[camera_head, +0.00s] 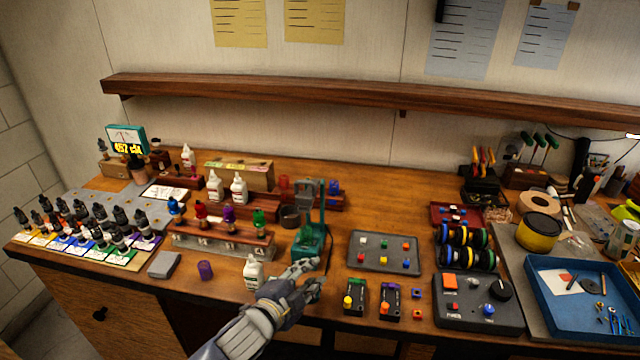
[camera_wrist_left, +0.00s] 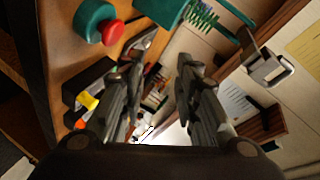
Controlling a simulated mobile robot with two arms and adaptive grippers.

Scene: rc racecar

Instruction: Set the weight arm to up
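A green device (camera_head: 310,243) stands on the bench near its front edge, left of the grey tray. A thin green arm (camera_head: 322,208) rises from it, with a grey block (camera_head: 306,188) near the top; I take this as the weight arm. The wrist view shows the green body (camera_wrist_left: 160,10), a green coil, and a metal piece (camera_wrist_left: 268,68) on a green rod. My left gripper (camera_head: 310,276) is just in front of the device, fingers apart and empty; they also show open in the wrist view (camera_wrist_left: 160,68). My right gripper is not visible.
A white bottle (camera_head: 253,272) stands just left of my left gripper. Small black boxes (camera_head: 355,297) and a grey tray (camera_head: 384,252) of small blocks lie to its right. A wooden rack (camera_head: 222,246) with coloured bottles stands left of the device.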

